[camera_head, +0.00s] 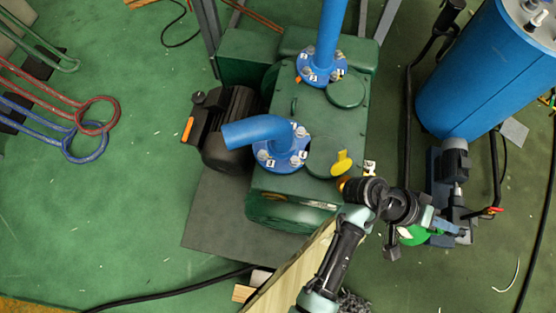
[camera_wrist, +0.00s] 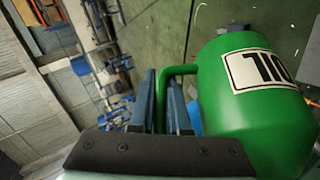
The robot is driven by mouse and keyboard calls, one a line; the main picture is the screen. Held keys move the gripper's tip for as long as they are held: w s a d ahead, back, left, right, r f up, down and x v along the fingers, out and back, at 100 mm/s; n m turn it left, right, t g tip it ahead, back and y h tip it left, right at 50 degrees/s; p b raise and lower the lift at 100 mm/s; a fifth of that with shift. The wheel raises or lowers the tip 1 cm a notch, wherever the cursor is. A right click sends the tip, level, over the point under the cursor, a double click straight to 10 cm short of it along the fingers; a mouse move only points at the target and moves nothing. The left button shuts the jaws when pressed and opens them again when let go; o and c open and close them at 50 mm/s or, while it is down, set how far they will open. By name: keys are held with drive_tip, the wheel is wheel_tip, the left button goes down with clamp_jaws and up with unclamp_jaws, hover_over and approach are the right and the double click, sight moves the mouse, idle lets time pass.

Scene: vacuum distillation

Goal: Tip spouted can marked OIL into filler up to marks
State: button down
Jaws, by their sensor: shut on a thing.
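The green spouted can (camera_wrist: 258,115) fills the right of the wrist view, with a white label (camera_wrist: 262,70) whose black letters read OIL. In the head view the can (camera_head: 413,236) shows only partly, behind my wrist, right of the green pump (camera_head: 310,120). Its spout and any oil are hidden. A yellow cap-like part (camera_head: 342,163) stands on the pump's top near the front right. I cannot tell which opening is the filler, and no marks are readable.
A blue elbow pipe (camera_head: 258,132) and a blue upright pipe (camera_head: 330,35) rise from the pump. A blue tank (camera_head: 475,75) stands at right with black piping and a small motor (camera_head: 455,160).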

drive_tip(key=shift+w+r, duration=0.1)
drive_tip(key=shift+r, duration=0.15)
drive_tip(key=shift+w+a+r+h, duration=0.2)
drive_tip(key=shift+a+r, duration=0.05)
drive_tip(key=shift+r, duration=0.2)
drive_tip(key=shift+w+a+r+h, duration=0.15)
drive_tip(key=shift+a+r+h, duration=0.05)
drive_tip(key=shift+r, duration=0.25)
drive_tip(key=shift+w+r+g, duration=0.1)
drive_tip(key=shift+g, duration=0.2)
drive_tip(key=shift+w+a+r+n+h, duration=0.2)
drive_tip(key=shift+w+a+r+h, duration=0.1)
drive_tip(key=shift+r, duration=0.15)
drive_tip(key=shift+w+a+r+n+h, duration=0.2)
drive_tip(key=shift+a+r+h, duration=0.1)
drive_tip(key=shift+r, duration=0.1)
drive_tip(key=shift+s+d+f, duration=0.1)
idle(0.7)
drive_tip(key=s+d+f+m+t+y, duration=0.1)
drive_tip(key=s+d+f+t+y, duration=0.1)
drive_tip(key=f, duration=0.6)
drive_tip(key=s+d+f+m+t+y+b, duration=0.1)
drive_tip(key=d+f+t+y, duration=0.1)
drive_tip(key=f+y, duration=0.3)
wheel_tip(320, 180, down, 4)
drive_tip(key=shift+s+m, duration=0.3)
drive_tip(key=shift+s, duration=0.05)
drive_tip(key=shift+a+t, duration=0.15)
drive_tip(key=shift+t, duration=0.15)
